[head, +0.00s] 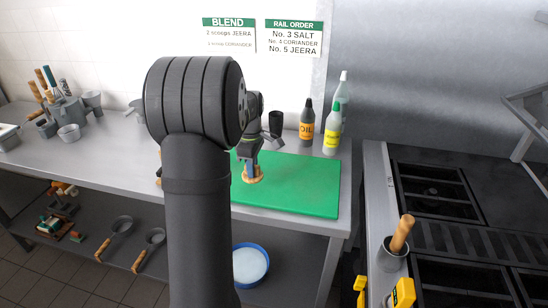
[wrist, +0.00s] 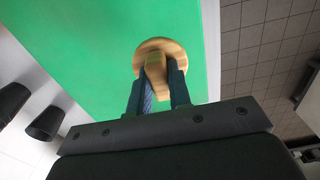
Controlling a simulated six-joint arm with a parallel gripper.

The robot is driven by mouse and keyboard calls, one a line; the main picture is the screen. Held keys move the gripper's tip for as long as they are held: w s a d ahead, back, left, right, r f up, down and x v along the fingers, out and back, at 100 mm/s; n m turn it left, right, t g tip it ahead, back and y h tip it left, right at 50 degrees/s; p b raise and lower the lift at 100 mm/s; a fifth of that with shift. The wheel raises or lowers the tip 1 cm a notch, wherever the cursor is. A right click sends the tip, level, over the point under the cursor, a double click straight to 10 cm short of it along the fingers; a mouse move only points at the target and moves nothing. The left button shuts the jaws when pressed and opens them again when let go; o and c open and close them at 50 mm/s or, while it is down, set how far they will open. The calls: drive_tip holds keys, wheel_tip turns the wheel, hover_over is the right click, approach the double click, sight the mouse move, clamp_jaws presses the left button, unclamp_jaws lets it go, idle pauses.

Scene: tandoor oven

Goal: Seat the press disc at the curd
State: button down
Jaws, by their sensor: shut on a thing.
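The press disc (wrist: 152,46) is a round light-wood disc with an upright wooden handle. In the wrist view my gripper (wrist: 162,75) is shut on its handle, with one blue finger on each side. In the head view the disc (head: 252,178) shows below my gripper (head: 251,170), over the left part of the green board. I cannot tell whether it touches the board. A blue-rimmed tub with white contents (head: 249,265), perhaps the curd, stands on the lower shelf below the board's front edge.
The green board (head: 310,190) is clear to the right of the disc. An oil bottle (head: 307,122) and a pale yellow-labelled bottle (head: 333,130) stand behind it. Pans (head: 121,226) lie on the lower shelf. A stove (head: 450,210) is at right.

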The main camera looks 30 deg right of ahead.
drive_tip(key=w+a+f+m, duration=0.1)
drive_tip(key=w+a+m, duration=0.15)
drive_tip(key=a, duration=0.85)
drive_tip(key=w+a+f+m, duration=0.1)
drive_tip(key=w+a, duration=0.3)
drive_tip(key=a, duration=0.6)
drive_tip(key=w+a+f+m, duration=0.1)
drive_tip(key=w+a, duration=0.3)
drive_tip(key=a, duration=0.7)
drive_tip(key=w+d+r+n, duration=0.4)
drive_tip(key=d+r+n, duration=0.1)
drive_tip(key=d+r, duration=0.2)
drive_tip(key=w+d+r+n, duration=0.4)
drive_tip(key=d+r+n, duration=0.2)
drive_tip(key=d, duration=0.3)
drive_tip(key=shift+w+r, duration=0.4)
drive_tip(key=shift+r, duration=0.1)
drive_tip(key=shift+d+f, duration=0.1)
drive_tip(key=shift+f, duration=3.8)
drive_tip(key=shift+f, duration=1.65)
drive_tip(key=c, duration=1.3)
unclamp_jaws()
drive_tip(key=shift+o, duration=0.2)
